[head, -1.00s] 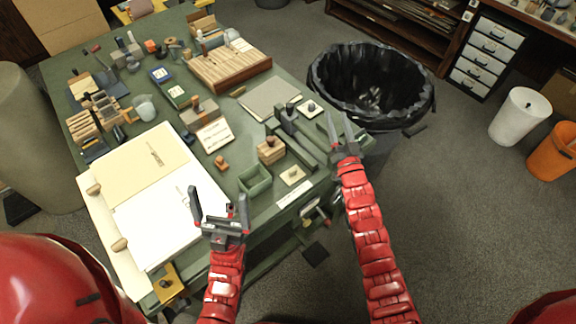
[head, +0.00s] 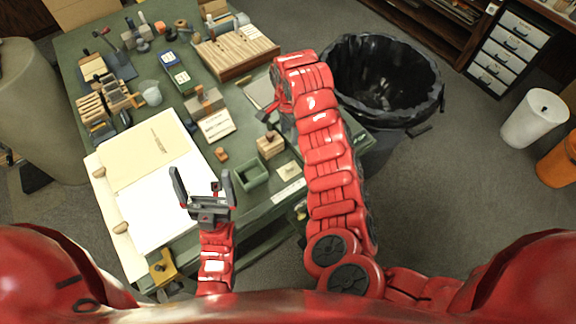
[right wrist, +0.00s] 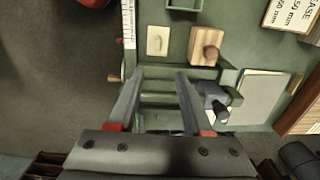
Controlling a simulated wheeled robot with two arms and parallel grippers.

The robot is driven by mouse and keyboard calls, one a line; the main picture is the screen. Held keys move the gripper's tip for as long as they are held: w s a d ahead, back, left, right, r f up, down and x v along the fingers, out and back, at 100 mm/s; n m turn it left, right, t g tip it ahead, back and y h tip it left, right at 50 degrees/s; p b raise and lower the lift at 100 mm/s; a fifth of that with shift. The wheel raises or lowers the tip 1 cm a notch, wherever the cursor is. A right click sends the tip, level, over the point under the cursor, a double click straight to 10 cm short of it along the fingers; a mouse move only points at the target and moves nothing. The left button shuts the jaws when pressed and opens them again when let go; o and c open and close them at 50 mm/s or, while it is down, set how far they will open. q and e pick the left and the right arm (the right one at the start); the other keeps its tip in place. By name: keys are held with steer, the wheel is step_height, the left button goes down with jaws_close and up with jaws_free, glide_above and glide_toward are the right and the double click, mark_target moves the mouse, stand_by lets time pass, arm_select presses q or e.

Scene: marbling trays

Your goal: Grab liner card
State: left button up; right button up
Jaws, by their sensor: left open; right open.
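I cannot tell for certain which sheet is the liner card. A grey flat card (right wrist: 262,98) lies at the right in the right wrist view; in the head view my right arm covers much of it (head: 258,90). My left gripper (head: 203,180) is open and empty near the white sheet's right edge.
Beside the grey card are a green clamp-like tool (right wrist: 218,98) and a wooden block with a knob (right wrist: 205,45). A green open box (head: 251,174) stands near the front edge. A black-lined bin (head: 385,80) is right of the table. Racks and wooden trays crowd the back.

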steer(key=b, duration=0.7)
glide_above(290, 166)
step_height(290, 166, down, 12)
steer(key=shift+w+a+f, duration=0.1)
steer(key=shift+w+a, duration=0.05)
steer(key=f+p, duration=0.3)
steer(key=shift+s+f, duration=0.3)
steer(key=shift+f, duration=0.1)
steer(key=shift+w+f, duration=0.1)
steer(key=shift+f, duration=0.6)
steer(key=shift+c, duration=0.2)
jaws_close()
